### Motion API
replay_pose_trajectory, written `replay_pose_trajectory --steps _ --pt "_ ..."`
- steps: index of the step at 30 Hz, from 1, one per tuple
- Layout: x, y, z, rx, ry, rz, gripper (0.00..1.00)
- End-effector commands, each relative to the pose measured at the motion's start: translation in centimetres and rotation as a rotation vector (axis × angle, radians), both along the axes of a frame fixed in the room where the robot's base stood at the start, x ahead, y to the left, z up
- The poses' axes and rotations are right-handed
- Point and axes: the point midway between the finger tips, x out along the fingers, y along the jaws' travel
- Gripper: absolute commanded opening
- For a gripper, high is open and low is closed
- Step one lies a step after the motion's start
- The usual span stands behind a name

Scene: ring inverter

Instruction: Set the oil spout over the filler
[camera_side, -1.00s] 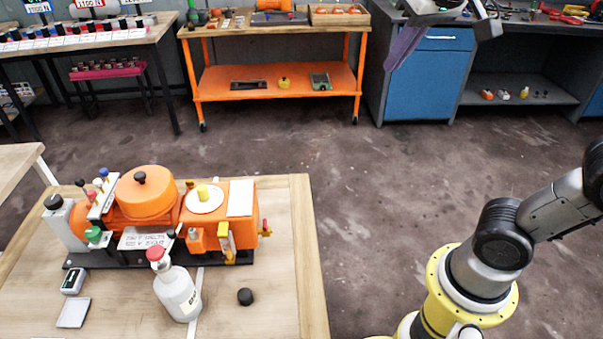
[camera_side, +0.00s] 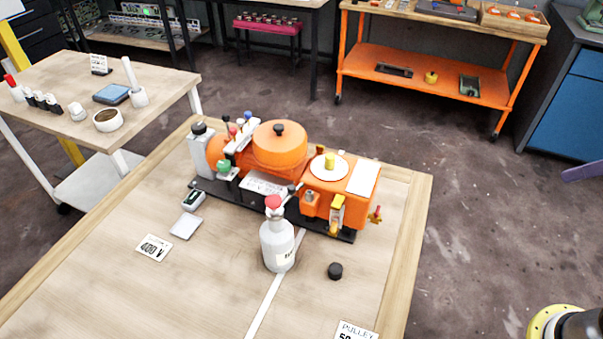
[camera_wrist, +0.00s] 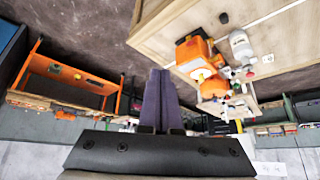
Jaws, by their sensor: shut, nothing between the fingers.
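The white oil bottle (camera_side: 278,246) with a red top (camera_side: 272,202) stands upright on the wooden bench, in front of the orange machine (camera_side: 330,180). A thin grey part shows beside the red top; I cannot tell whether it belongs to the bottle or the machine. I cannot make out the filler opening for certain. The bottle (camera_wrist: 240,45) and machine (camera_wrist: 193,55) also show upside down in the wrist view. My gripper (camera_wrist: 160,72) has purple fingers, shut together and empty, well away from the bottle.
A black round cap (camera_side: 335,271) lies right of the bottle. A small grey device (camera_side: 193,198), a pale pad (camera_side: 186,226) and a 400 V card (camera_side: 153,248) lie to the left. The bench's front is mostly clear. An orange trolley (camera_side: 440,75) stands behind.

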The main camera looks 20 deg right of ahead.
Motion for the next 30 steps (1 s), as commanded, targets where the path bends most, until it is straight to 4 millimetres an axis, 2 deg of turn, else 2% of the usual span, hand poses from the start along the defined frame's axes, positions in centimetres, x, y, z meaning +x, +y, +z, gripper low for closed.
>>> replay_pose_trajectory --steps 1,6,10,15,19,23,27,30 --pt "1.5 0.1 1.7 0.005 -0.017 -0.005 0.0" --pt "7.7 1.3 6.6 0.018 -0.046 0.008 0.0" --pt "13.1 3.3 8.9 0.028 -0.046 0.037 0.0" --pt "20.3 7.1 9.9 0.035 -0.031 0.088 0.0" --pt "25.3 11.0 9.0 0.034 -0.008 0.133 0.0" --pt "29.7 15.6 6.7 0.028 0.023 0.185 0.0" --pt "33.4 21.2 2.8 0.015 0.066 0.247 0.0" --pt "34.9 25.1 -0.9 -0.002 0.102 0.296 0.0"
